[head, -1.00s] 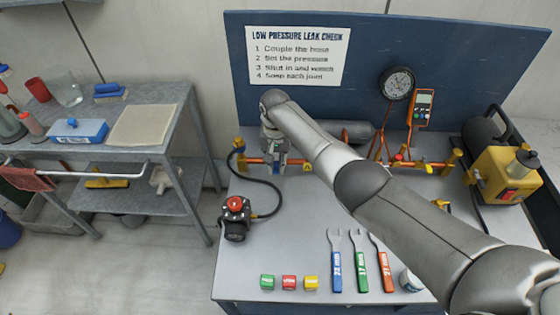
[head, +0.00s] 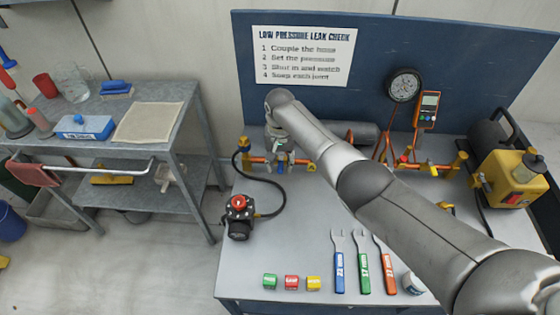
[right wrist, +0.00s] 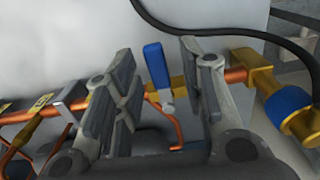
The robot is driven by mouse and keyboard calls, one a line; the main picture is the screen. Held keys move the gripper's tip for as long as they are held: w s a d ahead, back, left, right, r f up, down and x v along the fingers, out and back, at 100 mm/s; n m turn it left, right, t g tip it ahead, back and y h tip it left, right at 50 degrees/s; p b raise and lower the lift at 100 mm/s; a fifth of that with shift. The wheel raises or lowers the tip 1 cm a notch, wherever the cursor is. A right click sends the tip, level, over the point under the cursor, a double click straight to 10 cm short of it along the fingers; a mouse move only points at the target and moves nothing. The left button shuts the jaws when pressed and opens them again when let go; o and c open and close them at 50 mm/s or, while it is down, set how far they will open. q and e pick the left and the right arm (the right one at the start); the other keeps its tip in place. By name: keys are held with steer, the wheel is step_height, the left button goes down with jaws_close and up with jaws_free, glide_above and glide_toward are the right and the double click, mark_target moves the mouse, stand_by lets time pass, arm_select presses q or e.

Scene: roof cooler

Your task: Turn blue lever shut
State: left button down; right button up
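The blue lever (right wrist: 157,65) stands upright on the copper and brass pipe, between the two fingers of my right gripper (right wrist: 152,88) in the right wrist view. The fingers are spread apart, with a visible gap on both sides of the lever. In the head view my right gripper (head: 279,150) hangs over the left end of the copper pipe (head: 256,160), and the wrist hides much of the lever there. My left gripper does not show.
A black hose (head: 276,190) runs from the pipe's left end to a black regulator with a red knob (head: 239,203). Colored blocks (head: 291,282) and wrenches (head: 363,270) lie in front.

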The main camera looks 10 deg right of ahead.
mark_target(280, 166)
step_height(280, 166, up, 12)
stand_by(0.6)
stand_by(0.4)
